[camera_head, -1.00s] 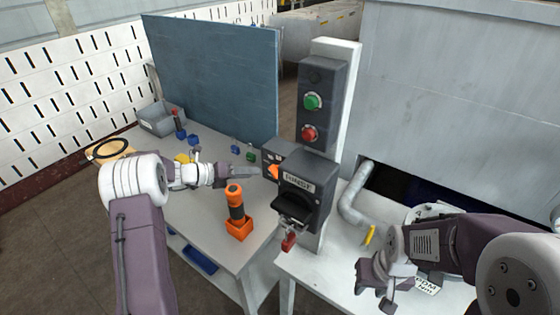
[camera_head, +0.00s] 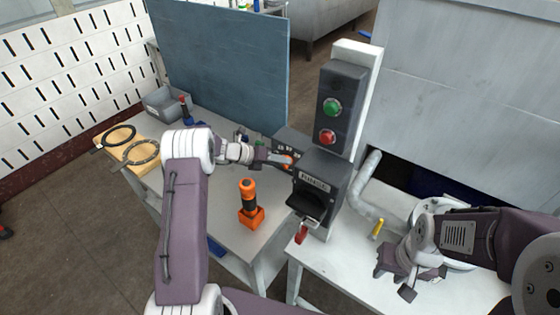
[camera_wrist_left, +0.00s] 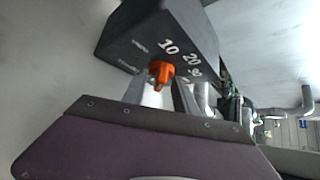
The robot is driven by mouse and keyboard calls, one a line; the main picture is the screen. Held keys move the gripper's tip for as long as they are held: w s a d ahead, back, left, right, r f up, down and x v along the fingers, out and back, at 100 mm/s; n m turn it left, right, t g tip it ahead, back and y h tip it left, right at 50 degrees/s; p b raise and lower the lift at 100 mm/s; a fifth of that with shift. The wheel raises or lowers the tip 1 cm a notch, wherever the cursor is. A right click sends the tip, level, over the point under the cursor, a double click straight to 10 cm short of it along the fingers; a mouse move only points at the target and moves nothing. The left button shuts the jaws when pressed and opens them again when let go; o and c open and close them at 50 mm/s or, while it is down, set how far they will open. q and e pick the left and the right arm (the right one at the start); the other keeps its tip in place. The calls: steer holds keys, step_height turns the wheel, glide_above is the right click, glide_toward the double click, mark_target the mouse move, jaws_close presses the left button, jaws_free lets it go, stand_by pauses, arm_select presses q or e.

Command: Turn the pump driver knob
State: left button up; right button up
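The pump driver is a dark grey box with printed numbers and an orange knob. In the head view the box (camera_head: 290,142) stands behind the rinse unit, and its knob (camera_head: 288,160) is partly covered by my left gripper (camera_head: 279,161). In the left wrist view the knob (camera_wrist_left: 161,72) shows on the face of the box (camera_wrist_left: 150,38), just beyond the fingertips. My left gripper (camera_wrist_left: 162,92) is open, its fingers apart at either side of the knob's line; contact cannot be told. My right gripper (camera_head: 408,280) hangs over the right table, holding nothing visible.
The rinse unit (camera_head: 322,182) and a post with a green button (camera_head: 332,106) and a red button (camera_head: 327,137) stand right of my left gripper. A blue panel (camera_head: 222,70) rises behind.

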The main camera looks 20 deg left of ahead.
arm_select(q)
jaws_close()
